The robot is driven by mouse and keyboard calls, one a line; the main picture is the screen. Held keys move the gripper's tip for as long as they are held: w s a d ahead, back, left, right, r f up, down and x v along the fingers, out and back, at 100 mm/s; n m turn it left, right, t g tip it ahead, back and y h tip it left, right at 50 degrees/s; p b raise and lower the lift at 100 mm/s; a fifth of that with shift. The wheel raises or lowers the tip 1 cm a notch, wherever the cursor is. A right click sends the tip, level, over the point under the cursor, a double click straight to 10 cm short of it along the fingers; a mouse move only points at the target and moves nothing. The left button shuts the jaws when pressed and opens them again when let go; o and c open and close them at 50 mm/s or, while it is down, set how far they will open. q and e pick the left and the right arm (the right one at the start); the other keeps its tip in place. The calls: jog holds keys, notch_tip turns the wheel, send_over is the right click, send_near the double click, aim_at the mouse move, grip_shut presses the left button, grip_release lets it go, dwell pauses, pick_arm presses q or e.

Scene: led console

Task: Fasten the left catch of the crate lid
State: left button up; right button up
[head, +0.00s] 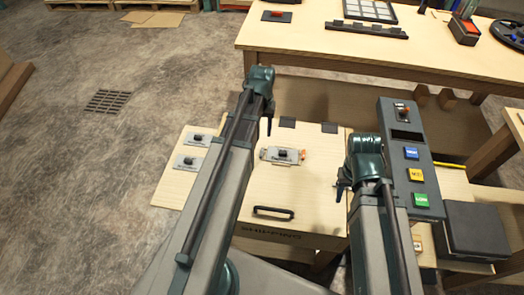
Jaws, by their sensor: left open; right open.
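The pale wooden crate lid (315,185) lies flat and looks closed, with a black handle (272,212) near its front edge and dark hinge-like pieces at its back edge. A metal plate with a black knob and orange ends (282,155) sits on the lid. I cannot make out the left catch; my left arm covers the lid's left side. My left gripper (269,124) is open near the lid's back left, mostly hidden behind its arm. My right gripper (340,188) is open above the lid's right edge. Neither visibly holds anything.
A grey console (410,160) with blue, yellow and green buttons stands right of the lid. Two small knobbed plates (198,138) sit on a board at left. A dark box (475,230) is at the right. A wooden table (330,42) stands behind. The left floor is mostly clear.

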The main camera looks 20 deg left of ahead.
aim_at(262, 150)
pick_arm(q)
notch_tip(262, 150, down, 10)
jog(key=b, duration=0.9)
pick_arm(e)
notch_tip(262, 150, down, 10)
pick_arm(q)
grip_shut()
